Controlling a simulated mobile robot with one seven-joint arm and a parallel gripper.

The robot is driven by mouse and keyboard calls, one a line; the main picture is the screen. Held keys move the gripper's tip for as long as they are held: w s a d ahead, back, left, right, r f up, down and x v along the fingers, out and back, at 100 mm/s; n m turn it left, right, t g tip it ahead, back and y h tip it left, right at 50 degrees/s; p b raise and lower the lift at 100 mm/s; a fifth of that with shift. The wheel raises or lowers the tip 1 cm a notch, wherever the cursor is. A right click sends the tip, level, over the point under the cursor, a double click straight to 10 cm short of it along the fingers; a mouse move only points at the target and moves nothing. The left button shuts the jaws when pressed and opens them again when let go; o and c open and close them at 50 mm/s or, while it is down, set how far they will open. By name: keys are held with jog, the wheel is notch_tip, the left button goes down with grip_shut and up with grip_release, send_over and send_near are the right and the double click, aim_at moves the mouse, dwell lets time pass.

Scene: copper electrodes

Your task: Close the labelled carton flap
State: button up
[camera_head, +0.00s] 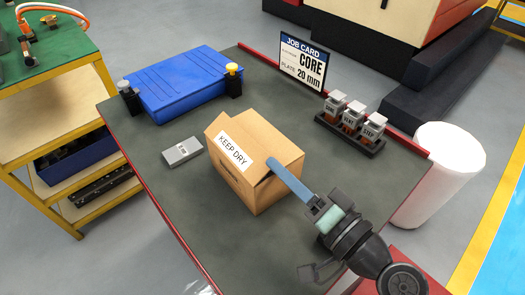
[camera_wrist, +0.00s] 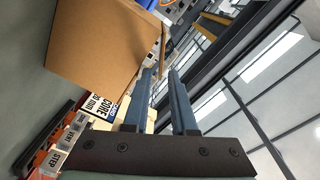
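The cardboard carton (camera_head: 270,185) stands on the dark bench top. Its flap with the white KEEP DRY label (camera_head: 234,151) is on the left side of the top; its exact angle is hard to tell. My gripper (camera_head: 272,163) reaches in from the lower right, its long blue fingers ending at the carton's top right edge. In the wrist view, my gripper (camera_wrist: 160,72) has its two fingers apart with a gap between them. The carton (camera_wrist: 95,45) fills the upper left there, and a thin brown edge shows near the fingertips. Contact cannot be made out.
A blue case (camera_head: 185,82) lies behind the carton, and a small grey box (camera_head: 182,151) lies left of it. A black rack (camera_head: 350,135) of labelled blocks and a job card (camera_head: 303,62) stand at the back right. Bare bench lies front left of the carton.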

jog(key=shift+v, duration=1.75)
jog(key=shift+c, duration=0.3)
jog(key=shift+r, duration=0.1)
jog(key=shift+c, duration=1.1)
jog(key=shift+a+r+n+p, duration=0.15)
jog(key=shift+r+n+p, duration=0.1)
jog(key=shift+n+p, duration=0.2)
grip_shut()
notch_tip(320, 180, up, 5)
jog(key=n+h+p, duration=0.3)
jog(key=n+p, duration=1.1)
jog(key=n, duration=0.2)
send_over(248, 149)
jog(key=s+a, duration=0.1)
jog(key=a, duration=0.1)
jog(key=shift+d+f+g, duration=0.1)
jog(key=shift+d+g, duration=0.15)
jog(key=shift+g, duration=0.05)
jog(key=shift+w+d+f, duration=0.15)
jog(key=shift+d+f, duration=0.15)
jog(key=shift+f, duration=0.25)
jog(key=shift+w+d+f, duration=0.1)
jog(key=shift+d+f, duration=0.15)
jog(key=shift+f, duration=0.3)
jog(key=shift+w+d+f, duration=0.25)
jog(key=shift+f, duration=0.35)
